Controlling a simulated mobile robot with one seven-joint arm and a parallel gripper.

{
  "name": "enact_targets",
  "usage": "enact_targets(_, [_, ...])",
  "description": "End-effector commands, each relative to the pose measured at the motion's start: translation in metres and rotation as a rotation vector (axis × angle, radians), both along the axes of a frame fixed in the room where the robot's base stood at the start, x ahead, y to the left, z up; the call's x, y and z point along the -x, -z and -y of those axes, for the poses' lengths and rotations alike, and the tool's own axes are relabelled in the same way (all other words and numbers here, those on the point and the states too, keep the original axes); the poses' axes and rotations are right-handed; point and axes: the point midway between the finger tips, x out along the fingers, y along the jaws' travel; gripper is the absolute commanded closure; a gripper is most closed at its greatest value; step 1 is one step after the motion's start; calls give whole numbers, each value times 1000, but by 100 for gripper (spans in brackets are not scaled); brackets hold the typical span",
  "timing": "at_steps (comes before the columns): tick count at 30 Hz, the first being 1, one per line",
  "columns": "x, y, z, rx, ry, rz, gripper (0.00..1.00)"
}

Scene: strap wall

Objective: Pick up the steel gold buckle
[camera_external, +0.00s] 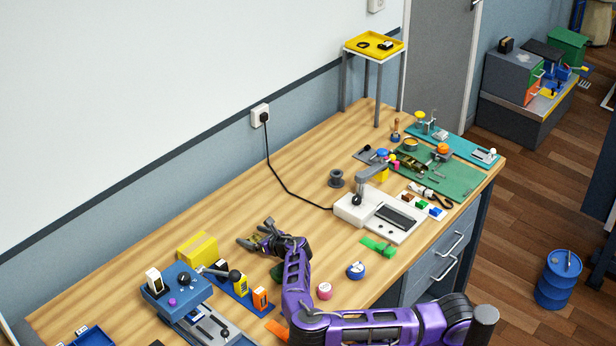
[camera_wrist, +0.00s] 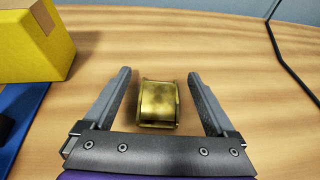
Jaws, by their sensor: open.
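The gold buckle (camera_wrist: 158,104) lies on the wooden workbench in the wrist view, a small shiny brass-coloured frame. My gripper (camera_wrist: 160,78) is open, with one finger on each side of the buckle and a gap on both sides. Neither finger appears to touch it. In the external view my gripper (camera_external: 254,236) is low over the middle of the bench, and the buckle is too small and too hidden by the fingers to make out clearly there.
A yellow box (camera_wrist: 36,40) stands close to the left finger; it also shows in the external view (camera_external: 197,247). A blue rack (camera_external: 232,291) holds small items nearby. A black cable (camera_external: 281,182) runs to a white machine (camera_external: 380,214). Bench behind the buckle is clear.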

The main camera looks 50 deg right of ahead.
Motion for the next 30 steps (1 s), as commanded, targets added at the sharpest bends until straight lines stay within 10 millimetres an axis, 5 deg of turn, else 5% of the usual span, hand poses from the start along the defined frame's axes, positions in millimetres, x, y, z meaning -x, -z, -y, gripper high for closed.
enact_targets(12, [-16,7,1,0,0,0,9])
enact_targets(27, [-16,6,1,0,0,0,97])
enact_targets(30, [-16,6,1,0,0,1,100])
